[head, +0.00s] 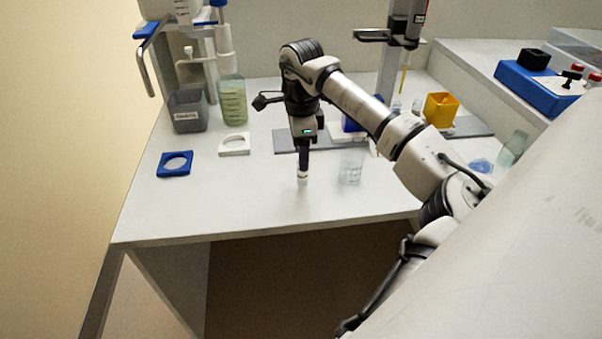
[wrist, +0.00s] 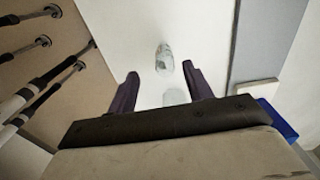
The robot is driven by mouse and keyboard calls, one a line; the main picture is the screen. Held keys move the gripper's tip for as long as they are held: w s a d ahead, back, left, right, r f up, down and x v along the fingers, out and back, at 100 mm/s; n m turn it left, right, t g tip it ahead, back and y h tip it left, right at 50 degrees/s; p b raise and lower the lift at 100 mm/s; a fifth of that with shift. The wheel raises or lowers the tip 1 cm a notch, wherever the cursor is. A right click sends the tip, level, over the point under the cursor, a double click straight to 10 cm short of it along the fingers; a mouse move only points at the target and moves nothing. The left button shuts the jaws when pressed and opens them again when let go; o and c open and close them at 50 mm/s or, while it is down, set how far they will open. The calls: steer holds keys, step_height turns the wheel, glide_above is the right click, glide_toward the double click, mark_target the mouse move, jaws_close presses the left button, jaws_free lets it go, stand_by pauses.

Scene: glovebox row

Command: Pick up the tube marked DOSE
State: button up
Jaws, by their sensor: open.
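A small clear tube (head: 303,182) with a white label stands upright near the table's front edge in the head view; its marking is too small to read. My gripper (head: 303,168) points down directly above it, its tips at about the tube's top. In the wrist view the two dark fingers of my gripper (wrist: 162,84) are apart, and a faint pale shape (wrist: 175,97), probably the tube, shows between them. I cannot tell whether the fingers touch it.
A clear glass beaker (head: 351,168) stands close to the right of the tube; a clear glass shape also shows beyond the fingertips in the wrist view (wrist: 164,58). White (head: 234,144) and blue (head: 174,163) square holders lie to the left. A grey bin (head: 188,112) stands behind them.

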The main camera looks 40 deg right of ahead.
mark_target(302, 173)
steer(key=shift+w+d+f+p, duration=0.15)
steer(key=shift+f+p, duration=0.1)
steer(key=shift+f, duration=1.4)
steer(key=shift+d+f+p, duration=0.15)
steer(key=shift+f+p, duration=0.05)
steer(key=shift+f, duration=1.4)
steer(key=c, duration=1.1)
steer(key=shift+o, duration=0.2)
steer(key=shift+r, duration=0.15)
